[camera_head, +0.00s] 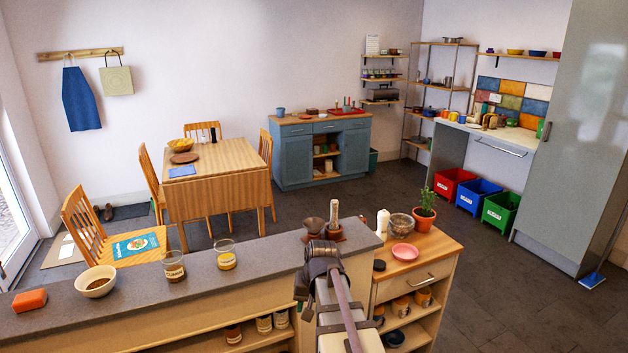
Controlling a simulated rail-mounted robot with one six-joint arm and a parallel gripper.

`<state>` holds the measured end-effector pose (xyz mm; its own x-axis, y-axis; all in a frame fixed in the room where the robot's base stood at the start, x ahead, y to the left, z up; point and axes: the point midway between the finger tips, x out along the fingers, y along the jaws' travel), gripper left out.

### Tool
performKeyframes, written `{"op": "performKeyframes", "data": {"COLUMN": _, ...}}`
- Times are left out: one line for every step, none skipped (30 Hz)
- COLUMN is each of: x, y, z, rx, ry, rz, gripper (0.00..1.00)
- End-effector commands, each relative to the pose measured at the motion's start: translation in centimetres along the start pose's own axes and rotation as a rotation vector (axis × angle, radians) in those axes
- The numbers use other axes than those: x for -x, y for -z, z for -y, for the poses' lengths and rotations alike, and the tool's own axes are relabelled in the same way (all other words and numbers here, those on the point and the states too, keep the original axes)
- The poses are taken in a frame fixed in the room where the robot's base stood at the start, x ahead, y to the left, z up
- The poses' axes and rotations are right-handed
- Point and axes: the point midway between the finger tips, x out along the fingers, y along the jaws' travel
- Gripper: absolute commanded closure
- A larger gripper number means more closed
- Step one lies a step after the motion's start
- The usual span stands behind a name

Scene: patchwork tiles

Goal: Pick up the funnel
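A small dark brown, cone-like thing (313,225), which looks like the funnel, stands at the right end of the grey counter top. It is small in the picture, and its lower part is hidden by the end of my arm. My gripper (321,240) is at the counter's right end, just in front of this thing and close to it in the picture. I cannot tell whether they touch. The fingers are too small and dark to show whether they are open or shut.
A wooden mill-like thing (334,213) stands just right of the funnel. Two jars (173,266) (226,256), a bowl (96,281) and an orange block (29,300) are on the counter (130,308). A lower cabinet at right holds a pink dish (405,252) and potted plant (425,212).

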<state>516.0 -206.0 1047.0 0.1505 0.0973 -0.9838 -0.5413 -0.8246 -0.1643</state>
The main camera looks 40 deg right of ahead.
Motion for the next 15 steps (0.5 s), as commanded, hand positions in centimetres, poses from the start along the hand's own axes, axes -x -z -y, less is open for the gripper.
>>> {"op": "performKeyframes", "data": {"x": 6.7, "y": 2.7, "z": -0.4, "rx": -0.069, "ry": 0.024, "rz": -0.022, "gripper": 0.60}}
{"op": "performKeyframes", "data": {"x": 8.7, "y": 3.9, "z": -0.9, "rx": -0.113, "ry": 0.040, "rz": -0.037, "gripper": 0.60}}
{"op": "performKeyframes", "data": {"x": 11.3, "y": 5.6, "z": -1.7, "rx": -0.176, "ry": 0.064, "rz": -0.058, "gripper": 0.60}}
{"op": "performKeyframes", "data": {"x": 13.2, "y": 6.9, "z": -2.3, "rx": -0.225, "ry": 0.084, "rz": -0.074, "gripper": 0.60}}
{"op": "performKeyframes", "data": {"x": 14.9, "y": 8.2, "z": -2.9, "rx": -0.273, "ry": 0.104, "rz": -0.091, "gripper": 0.60}}
{"op": "performKeyframes", "data": {"x": 16.9, "y": 9.8, "z": -3.6, "rx": -0.337, "ry": 0.132, "rz": -0.112, "gripper": 0.60}}
{"op": "performKeyframes", "data": {"x": 18.2, "y": 10.9, "z": -4.2, "rx": -0.386, "ry": 0.154, "rz": -0.129, "gripper": 0.60}}
{"op": "performKeyframes", "data": {"x": 19.4, "y": 12.1, "z": -4.7, "rx": -0.433, "ry": 0.177, "rz": -0.144, "gripper": 0.60}}
{"op": "performKeyframes", "data": {"x": 20.6, "y": 13.8, "z": -5.3, "rx": -0.500, "ry": 0.212, "rz": -0.166, "gripper": 0.60}}
{"op": "performKeyframes", "data": {"x": 21.3, "y": 15.6, "z": -5.5, "rx": -0.564, "ry": 0.251, "rz": -0.186, "gripper": 0.60}}
{"op": "performKeyframes", "data": {"x": 19.9, "y": 17.2, "z": -5.2, "rx": -0.633, "ry": 0.300, "rz": -0.204, "gripper": 0.60}}
{"op": "performKeyframes", "data": {"x": 19.5, "y": 17.7, "z": -4.8, "rx": -0.698, "ry": 0.341, "rz": -0.216, "gripper": 0.60}}
{"op": "performKeyframes", "data": {"x": 19.6, "y": 17.6, "z": -4.7, "rx": -0.730, "ry": 0.356, "rz": -0.220, "gripper": 0.60}}
{"op": "performKeyframes", "data": {"x": 19.6, "y": 17.5, "z": -4.6, "rx": -0.750, "ry": 0.360, "rz": -0.224, "gripper": 0.60}}
{"op": "performKeyframes", "data": {"x": 19.6, "y": 17.5, "z": -4.7, "rx": -0.763, "ry": 0.361, "rz": -0.223, "gripper": 0.60}}
